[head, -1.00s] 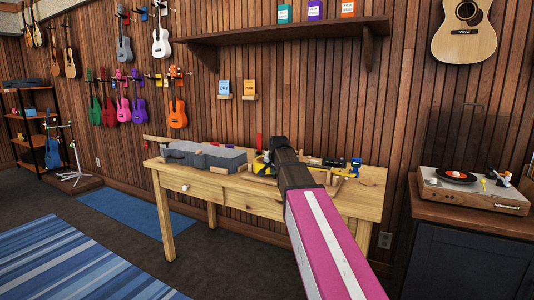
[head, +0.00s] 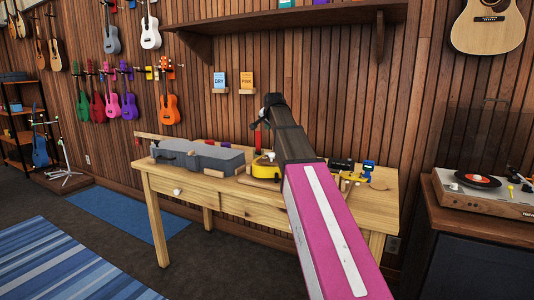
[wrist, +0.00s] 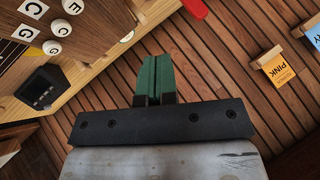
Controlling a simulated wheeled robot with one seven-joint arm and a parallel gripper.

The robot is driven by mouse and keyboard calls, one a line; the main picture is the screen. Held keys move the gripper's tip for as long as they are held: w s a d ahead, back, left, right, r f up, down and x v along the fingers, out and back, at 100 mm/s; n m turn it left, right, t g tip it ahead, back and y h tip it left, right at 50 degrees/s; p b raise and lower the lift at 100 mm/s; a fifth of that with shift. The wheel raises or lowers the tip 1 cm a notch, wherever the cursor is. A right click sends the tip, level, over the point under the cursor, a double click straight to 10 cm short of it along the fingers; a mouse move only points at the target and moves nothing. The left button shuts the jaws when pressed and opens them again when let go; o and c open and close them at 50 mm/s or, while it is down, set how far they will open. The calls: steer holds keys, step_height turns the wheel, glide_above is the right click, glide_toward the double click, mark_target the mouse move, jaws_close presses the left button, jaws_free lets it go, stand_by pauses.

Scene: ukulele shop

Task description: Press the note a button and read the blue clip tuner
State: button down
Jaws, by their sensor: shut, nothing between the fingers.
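My gripper (wrist: 157,62) has green fingers, closed together and empty, pointing away from the wrist plate over slatted wall. One button (wrist: 62,28) has a letter too small to read. The fingers are apart from the buttons, to their right. A blue item (head: 368,169) at the bench's right may be the clip tuner; its reading is not legible. The head view hides the buttons.
The wooden workbench (head: 228,192) carries a grey case (head: 197,157) and a yellow ukulele (head: 264,168). A dark device (wrist: 45,88) sits near the board. A record player (head: 485,190) stands on a cabinet at right. PINK and DRY cards hang on the wall.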

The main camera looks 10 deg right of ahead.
steer(key=shift+f, duration=4.45)
steer(key=shift+f, duration=0.2)
steer(key=shift+f, duration=0.2)
steer(key=shift+f, duration=0.55)
steer(key=shift+r, duration=1)
